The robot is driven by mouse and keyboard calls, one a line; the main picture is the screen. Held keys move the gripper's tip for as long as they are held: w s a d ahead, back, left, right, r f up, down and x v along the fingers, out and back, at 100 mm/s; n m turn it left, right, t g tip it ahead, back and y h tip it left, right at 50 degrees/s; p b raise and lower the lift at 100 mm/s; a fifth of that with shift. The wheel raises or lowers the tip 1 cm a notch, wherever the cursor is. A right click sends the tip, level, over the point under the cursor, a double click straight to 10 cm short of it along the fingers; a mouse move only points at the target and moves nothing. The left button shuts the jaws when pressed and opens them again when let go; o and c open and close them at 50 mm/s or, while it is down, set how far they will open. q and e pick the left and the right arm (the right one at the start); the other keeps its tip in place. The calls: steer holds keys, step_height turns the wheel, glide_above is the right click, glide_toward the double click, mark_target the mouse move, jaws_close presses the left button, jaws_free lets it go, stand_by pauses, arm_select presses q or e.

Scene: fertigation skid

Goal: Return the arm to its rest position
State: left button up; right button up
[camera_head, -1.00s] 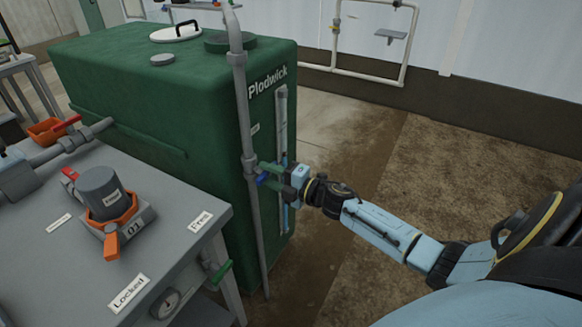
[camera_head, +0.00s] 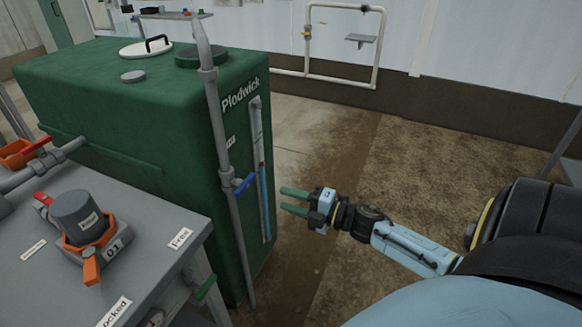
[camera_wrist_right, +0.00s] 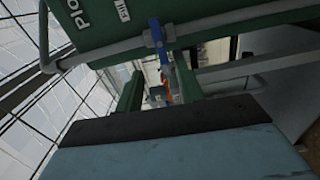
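My right gripper (camera_head: 294,201) is in the middle of the head view, to the right of the green tank. Its two green fingers are apart and nothing is between them. A blue valve handle (camera_head: 244,184) sits on the grey vertical pipe (camera_head: 226,150) at the tank's front corner. The fingertips are clear of this handle. In the right wrist view the fingers (camera_wrist_right: 158,75) are spread, with the blue handle (camera_wrist_right: 156,33) and pipe beyond them. My left gripper is not in view.
The green tank (camera_head: 120,110) marked Plodwick stands at left. A grey bench (camera_head: 140,235) in front carries a grey and orange device (camera_head: 85,225). A white pipe frame (camera_head: 340,75) stands by the back wall. Brown floor (camera_head: 430,150) between tank and wall is open.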

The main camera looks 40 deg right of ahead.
stand_by(0.3)
steer(key=s+d+f+m+g+h+p, duration=0.1)
steer(key=s+f+m+g+h, duration=0.45)
steer(key=f, duration=0.85)
steer(key=s+d+f+m+g+h, duration=0.1)
steer(key=s+f+m+h, duration=0.1)
steer(key=s+f+m, duration=0.9)
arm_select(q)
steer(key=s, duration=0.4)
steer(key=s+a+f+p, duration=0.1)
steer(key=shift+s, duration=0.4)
arm_select(e)
steer(key=s+a+f+m+g, duration=0.1)
steer(key=s+a+f+g, duration=0.3)
steer(key=s+f, duration=0.4)
steer(key=s+a+f+m+g, duration=0.2)
steer(key=s+a+f+g, duration=0.3)
steer(key=s, duration=0.8)
step_height(320, 180, down, 4)
steer(key=shift+s+a+r, duration=0.15)
steer(key=shift+s+a, duration=0.1)
steer(key=shift+s, duration=0.15)
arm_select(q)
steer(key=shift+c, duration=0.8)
arm_select(e)
steer(key=shift+h, duration=0.25)
steer(key=shift+c, duration=0.2)
steer(key=shift+s, duration=0.1)
